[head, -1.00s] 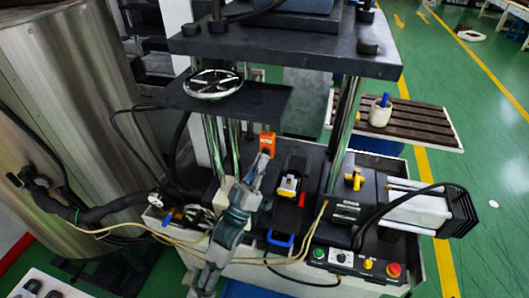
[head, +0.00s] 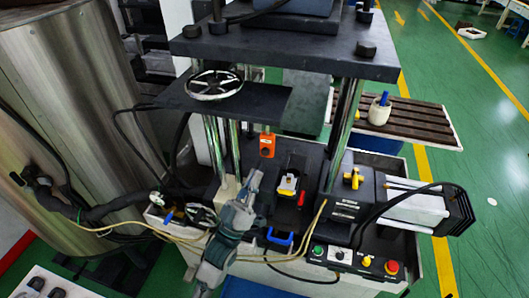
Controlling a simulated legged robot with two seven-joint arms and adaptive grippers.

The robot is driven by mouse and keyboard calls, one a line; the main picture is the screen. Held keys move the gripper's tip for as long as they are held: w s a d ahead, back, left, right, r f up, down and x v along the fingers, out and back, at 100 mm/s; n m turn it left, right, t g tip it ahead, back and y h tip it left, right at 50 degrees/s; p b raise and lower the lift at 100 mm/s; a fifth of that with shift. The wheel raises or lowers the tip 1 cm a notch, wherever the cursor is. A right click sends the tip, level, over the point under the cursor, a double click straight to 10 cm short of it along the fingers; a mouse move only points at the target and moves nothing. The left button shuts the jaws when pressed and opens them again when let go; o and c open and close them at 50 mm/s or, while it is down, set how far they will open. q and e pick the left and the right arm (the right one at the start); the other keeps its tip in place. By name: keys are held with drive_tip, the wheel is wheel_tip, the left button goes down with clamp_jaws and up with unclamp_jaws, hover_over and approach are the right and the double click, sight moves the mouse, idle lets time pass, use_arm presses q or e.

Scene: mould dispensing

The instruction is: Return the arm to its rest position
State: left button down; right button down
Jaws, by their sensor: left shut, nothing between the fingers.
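My left arm comes up from the lower part of the head view. Its gripper (head: 254,178) is shut and empty, in front of and below an orange switch box (head: 267,145). The picture shows a gap between the fingertips and the box. The gripper is over the front left part of the black machine bed, beside a yellow and white part in a black holder (head: 288,184). My right gripper is not in view.
A press with a thick dark plate (head: 290,48) and chrome columns stands around the bed. A control panel (head: 352,258) with coloured buttons is at front right. A steel tank (head: 75,90) stands left. Green floor is free at right.

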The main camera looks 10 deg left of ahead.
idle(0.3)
use_arm(q)
drive_tip(key=s+a+f+g+y, duration=0.15)
drive_tip(key=f+g, duration=0.25)
drive_tip(key=f, duration=0.6)
drive_tip(key=s+f+g+y, duration=0.1)
drive_tip(key=f+g+y, duration=0.25)
drive_tip(key=f, duration=0.55)
drive_tip(key=s+a+f+g+y, duration=0.1)
drive_tip(key=f+g, duration=0.3)
drive_tip(key=f, duration=0.6)
drive_tip(key=s+a+f+m+g+y, duration=0.1)
drive_tip(key=s+a+f+g, duration=0.1)
drive_tip(key=s+f+g, duration=0.6)
drive_tip(key=s+a+f+m+g+y, duration=0.1)
drive_tip(key=s+a+f+g+y, duration=0.15)
drive_tip(key=s+f, duration=0.9)
drive_tip(key=f, duration=1.9)
drive_tip(key=s+a+f+g+b, duration=0.1)
drive_tip(key=s+a+f+g, duration=0.1)
drive_tip(key=s+f, duration=1.6)
drive_tip(key=shift+s+a+f, duration=0.35)
drive_tip(key=shift+a+f, duration=0.1)
drive_tip(key=shift+a, duration=0.1)
